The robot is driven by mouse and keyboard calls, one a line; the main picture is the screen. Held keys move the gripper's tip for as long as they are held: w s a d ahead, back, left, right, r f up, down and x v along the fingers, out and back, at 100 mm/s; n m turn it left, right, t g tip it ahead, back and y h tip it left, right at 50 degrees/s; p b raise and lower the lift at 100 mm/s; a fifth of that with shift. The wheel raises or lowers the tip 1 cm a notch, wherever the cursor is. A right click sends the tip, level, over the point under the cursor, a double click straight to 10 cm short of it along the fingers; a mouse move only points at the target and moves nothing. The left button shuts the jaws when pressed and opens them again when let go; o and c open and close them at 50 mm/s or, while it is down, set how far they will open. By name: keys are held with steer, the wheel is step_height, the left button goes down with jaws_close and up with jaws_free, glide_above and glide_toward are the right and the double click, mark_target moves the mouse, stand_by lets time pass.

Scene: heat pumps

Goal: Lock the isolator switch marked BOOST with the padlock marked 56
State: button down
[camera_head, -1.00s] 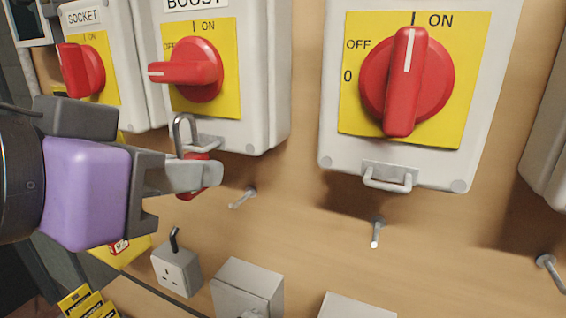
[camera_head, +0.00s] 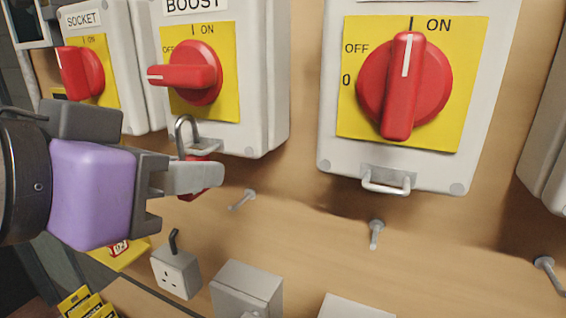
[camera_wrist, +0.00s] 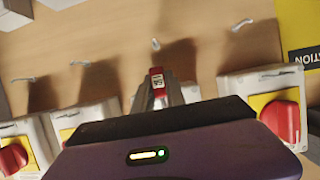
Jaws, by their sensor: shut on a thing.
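The isolator marked BOOST (camera_head: 193,60) is a white box with a yellow plate. Its red knob (camera_head: 187,73) lies level, pointing left to OFF. A metal hasp loop (camera_head: 208,146) sticks out at its lower edge. My gripper (camera_head: 195,178) is shut on a red padlock (camera_head: 190,190) just below that hasp, its grey shackle (camera_head: 183,128) upward beside the loop's left side. I cannot tell whether the shackle passes through the loop. In the wrist view the padlock (camera_wrist: 157,79) shows between the fingertips with a white label; its number is too small to read surely.
The SOCKET isolator (camera_head: 88,70) stands to the left. A larger isolator (camera_head: 403,85) at the right has its knob upright at ON and an empty hasp (camera_head: 386,182). Metal pegs (camera_head: 376,232) stick out of the board. A grey socket outlet (camera_head: 177,272) sits below my gripper.

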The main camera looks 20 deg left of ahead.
steer(key=shift+f+b, duration=0.85)
steer(key=shift+f, duration=0.4)
stand_by(0.7)
steer(key=c, duration=1.3)
jaws_free()
